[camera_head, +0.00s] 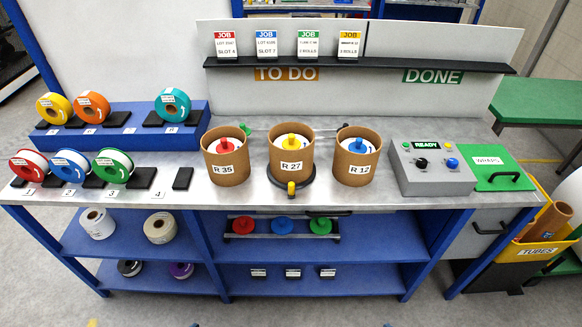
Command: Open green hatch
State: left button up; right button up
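The green hatch (484,159) lies flat at the right end of the steel workbench, beside the grey control box. It carries a white label reading WRAPS and a black bar handle (503,178) near its front edge. The hatch looks shut, and what is under it is hidden. Neither of my grippers shows in the head view.
The grey control box (433,178) stands just left of the hatch. Three brown tubes, R 35 (228,172), R 27 (291,168) and R 12 (357,170), stand mid-bench. Tape rolls fill the left. A yellow TUBES bin (530,253) stands below right.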

aim_at(493, 169)
jog(key=z, duration=1.35)
jog(key=u, duration=0.4)
jog(key=i+l+u, duration=0.45)
jog(key=l, duration=0.15)
jog(key=l+u, duration=0.25)
jog(key=i+l, duration=0.15)
jog(key=l, duration=0.3)
jog(key=i+l+u, duration=0.1)
jog(key=l, duration=0.35)
jog(key=i+l, duration=0.15)
jog(key=l, duration=0.3)
jog(key=i+l+u, duration=0.1)
jog(key=l, duration=0.35)
jog(key=i+l, duration=0.15)
jog(key=l, duration=0.3)
